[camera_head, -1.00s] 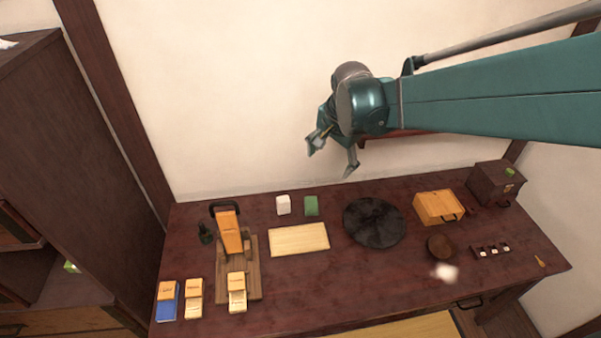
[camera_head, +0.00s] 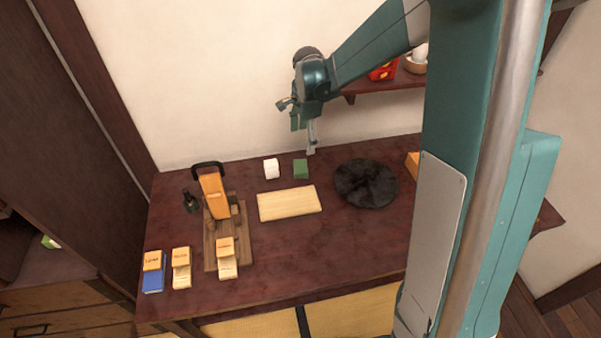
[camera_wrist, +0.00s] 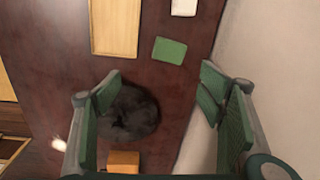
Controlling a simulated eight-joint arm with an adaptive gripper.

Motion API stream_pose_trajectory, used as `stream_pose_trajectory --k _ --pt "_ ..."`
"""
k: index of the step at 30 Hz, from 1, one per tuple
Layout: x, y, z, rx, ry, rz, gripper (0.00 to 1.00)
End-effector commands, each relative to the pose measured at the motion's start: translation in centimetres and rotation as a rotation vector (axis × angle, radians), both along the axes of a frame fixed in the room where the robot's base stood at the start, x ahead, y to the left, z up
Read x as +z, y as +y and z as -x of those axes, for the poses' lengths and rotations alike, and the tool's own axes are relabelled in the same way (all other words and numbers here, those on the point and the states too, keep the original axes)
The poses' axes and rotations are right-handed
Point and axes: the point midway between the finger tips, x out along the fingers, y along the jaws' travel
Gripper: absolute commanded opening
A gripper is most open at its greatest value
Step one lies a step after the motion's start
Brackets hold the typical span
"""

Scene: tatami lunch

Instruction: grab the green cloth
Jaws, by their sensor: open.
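The green cloth (camera_head: 301,168) is a small folded rectangle lying flat near the back edge of the dark red table (camera_head: 290,255). It also shows in the wrist view (camera_wrist: 170,50), above the gap between my fingers. My gripper (camera_head: 297,126) is above the table's back side, close to the wall and apart from the cloth. In the wrist view my gripper (camera_wrist: 160,92) has its fingers spread wide with nothing between them.
A white block (camera_head: 271,168) lies just left of the cloth. A pale wooden board (camera_head: 289,203) lies in front, and a dark round mat (camera_head: 366,183) to the right. A wall shelf (camera_head: 385,83) holds a red item and a bowl. A wooden stand (camera_head: 230,240) is further left.

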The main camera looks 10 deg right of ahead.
Motion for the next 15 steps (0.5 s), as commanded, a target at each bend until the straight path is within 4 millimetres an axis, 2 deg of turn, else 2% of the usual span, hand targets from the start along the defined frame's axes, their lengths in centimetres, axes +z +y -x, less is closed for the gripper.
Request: stream_pose_trajectory --k 1,9,15 --pt "-1.6 0.1 -0.7 -0.023 0.009 -0.002 0.68" --pt "-8.0 0.4 -3.1 -0.164 0.060 -0.009 0.68" --pt "-11.2 0.6 -4.2 -0.235 0.086 -0.010 0.68"
